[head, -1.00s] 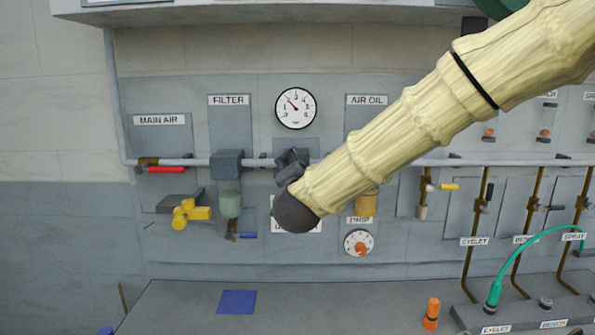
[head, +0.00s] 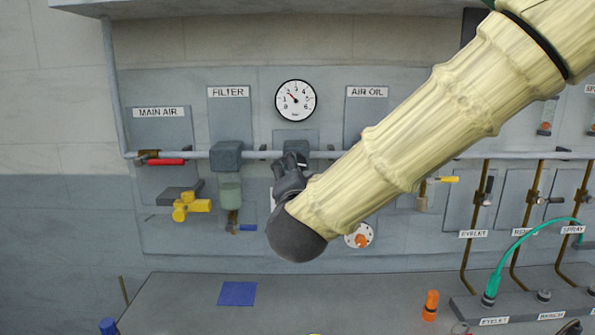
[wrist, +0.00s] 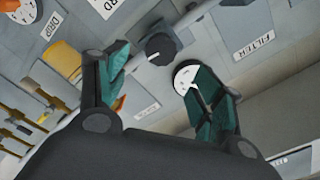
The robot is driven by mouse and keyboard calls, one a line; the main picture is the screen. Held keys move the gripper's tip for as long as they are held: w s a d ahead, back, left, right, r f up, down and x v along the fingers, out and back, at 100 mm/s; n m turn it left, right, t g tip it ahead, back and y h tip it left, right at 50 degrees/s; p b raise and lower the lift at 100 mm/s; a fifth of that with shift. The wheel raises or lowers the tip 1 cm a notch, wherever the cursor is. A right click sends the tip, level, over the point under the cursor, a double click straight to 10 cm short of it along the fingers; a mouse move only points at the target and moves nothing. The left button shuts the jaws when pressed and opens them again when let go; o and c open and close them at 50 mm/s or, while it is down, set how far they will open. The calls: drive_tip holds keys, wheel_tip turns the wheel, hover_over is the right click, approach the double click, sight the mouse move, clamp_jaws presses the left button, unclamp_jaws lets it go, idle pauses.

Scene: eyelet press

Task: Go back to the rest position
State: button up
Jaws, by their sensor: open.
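My gripper (head: 290,175) is in front of the middle of the grey panel, below the round gauge (head: 295,100). My cream-coloured arm covers it partly in the head view. In the wrist view my gripper (wrist: 160,95) shows two teal-padded fingers spread apart with nothing between them. A dark round knob (wrist: 160,48) appears on the panel beyond the fingers, and the gauge face (wrist: 186,76) is partly behind the right finger. My arm hides the lower middle of the panel.
A red-handled main air valve (head: 165,162), a yellow valve (head: 190,207) and a filter bowl (head: 229,192) are at left. The bench's left part is mostly clear.

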drive_tip(key=shift+s, duration=0.75)
